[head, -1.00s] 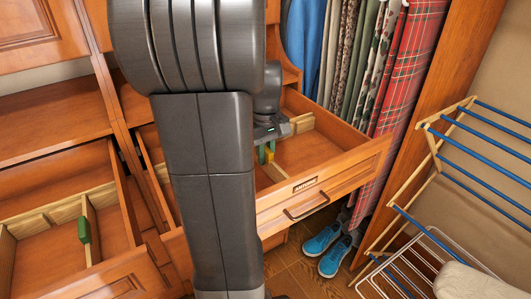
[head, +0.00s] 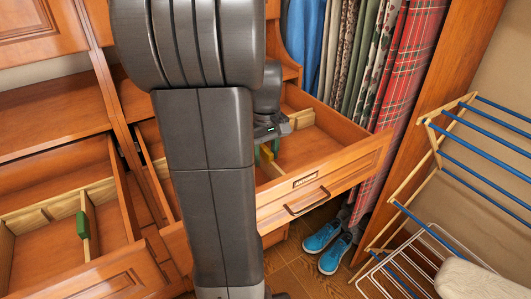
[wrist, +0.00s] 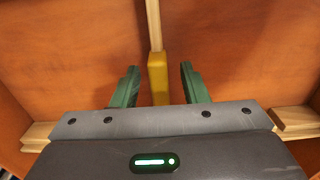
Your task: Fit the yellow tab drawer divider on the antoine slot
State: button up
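The yellow tab (wrist: 158,78) of the wooden divider (wrist: 153,25) stands between the two green fingers of my gripper (wrist: 160,86) in the wrist view. A gap shows on each side of the tab, so the gripper is open around it. In the head view my gripper (head: 267,151) is low inside the open right drawer (head: 322,157), and the yellow tab (head: 266,154) shows between its fingers. My arm hides much of the drawer's left part. I cannot tell whether the divider is fully seated. The label plate (head: 306,179) on the drawer front is too small to read surely.
Another open drawer (head: 45,255) at left holds a divider with a green tab (head: 82,225). Hanging trousers and a red plaid cloth (head: 405,70) are behind the right drawer. Blue shoes (head: 325,240) lie on the floor. A drying rack (head: 440,150) stands at right.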

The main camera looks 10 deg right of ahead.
notch_tip(320, 180, up, 14)
jog(key=p, duration=0.1)
dwell(0.6)
jog(key=shift+f, duration=0.25)
notch_tip(320, 180, down, 13)
jog(key=shift+f+b, duration=0.2)
jog(key=shift+b, duration=0.3)
jog(key=shift+r, duration=0.35)
jog(key=shift+f, duration=0.1)
